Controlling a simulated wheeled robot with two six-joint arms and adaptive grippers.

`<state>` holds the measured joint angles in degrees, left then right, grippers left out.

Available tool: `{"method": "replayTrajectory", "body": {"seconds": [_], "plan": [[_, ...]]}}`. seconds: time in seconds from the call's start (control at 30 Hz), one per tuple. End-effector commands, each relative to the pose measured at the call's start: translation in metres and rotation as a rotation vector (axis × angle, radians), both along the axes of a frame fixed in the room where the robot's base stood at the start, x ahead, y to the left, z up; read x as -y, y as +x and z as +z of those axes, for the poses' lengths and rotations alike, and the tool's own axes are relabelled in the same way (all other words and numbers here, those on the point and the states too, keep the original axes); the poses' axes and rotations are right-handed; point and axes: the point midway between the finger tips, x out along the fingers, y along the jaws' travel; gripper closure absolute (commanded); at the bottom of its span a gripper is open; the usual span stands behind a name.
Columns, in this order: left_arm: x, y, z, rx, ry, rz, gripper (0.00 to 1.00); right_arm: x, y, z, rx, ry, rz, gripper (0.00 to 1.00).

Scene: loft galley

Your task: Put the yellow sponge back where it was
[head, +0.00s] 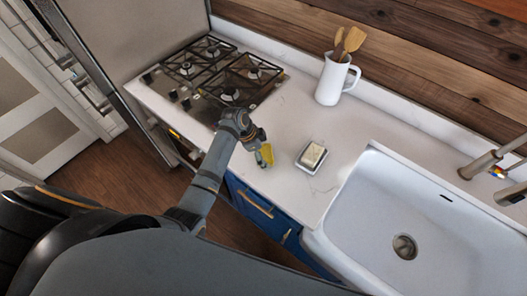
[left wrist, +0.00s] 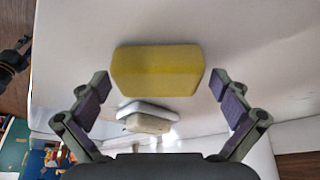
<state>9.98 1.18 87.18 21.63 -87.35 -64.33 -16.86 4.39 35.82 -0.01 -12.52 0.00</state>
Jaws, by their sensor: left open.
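The yellow sponge (head: 267,154) is at the tip of my left gripper (head: 259,145), over the white counter near its front edge. In the left wrist view the yellow sponge (left wrist: 157,72) lies across the space between the two fingertips of my left gripper (left wrist: 163,86). The fingers are spread wide, one at each end of the sponge, with no clear contact. Whether the sponge rests on the counter is hard to tell. My right gripper is not in view.
A white dish (head: 301,163) holding a cream block (head: 313,154) stands just right of the sponge. The hob (head: 215,78) is behind left, a white jug (head: 331,82) with wooden utensils at the back, and the sink (head: 375,220) at right.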

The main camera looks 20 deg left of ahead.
Motion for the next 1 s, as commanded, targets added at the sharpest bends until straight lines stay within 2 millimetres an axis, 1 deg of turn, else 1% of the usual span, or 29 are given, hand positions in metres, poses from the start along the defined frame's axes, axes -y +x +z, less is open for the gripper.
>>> {"method": "replayTrajectory", "body": {"seconds": [0.07, 0.17, 0.4, 0.5, 0.6, 0.73, 1.0], "plan": [[0.0, 0.0, 0.006, 0.002, 0.0, -0.001, 0.0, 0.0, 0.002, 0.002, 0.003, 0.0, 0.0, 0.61], [-0.007, -0.001, 0.017, 0.004, 0.002, 0.0, 0.0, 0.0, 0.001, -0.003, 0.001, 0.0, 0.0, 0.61], [-0.028, -0.011, 0.071, 0.006, 0.004, 0.0, 0.0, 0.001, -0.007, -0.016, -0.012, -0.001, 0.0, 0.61], [-0.035, -0.014, 0.091, 0.005, 0.005, 0.0, 0.0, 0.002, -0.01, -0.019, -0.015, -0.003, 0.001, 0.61], [-0.04, -0.017, 0.104, 0.003, 0.003, 0.001, 0.0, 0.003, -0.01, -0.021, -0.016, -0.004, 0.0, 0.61], [-0.042, -0.019, 0.113, 0.001, 0.001, -0.001, 0.0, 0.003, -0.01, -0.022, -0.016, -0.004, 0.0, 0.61], [-0.042, -0.019, 0.115, 0.0, 0.0, 0.0, 0.0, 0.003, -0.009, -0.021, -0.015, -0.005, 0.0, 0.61]]}}
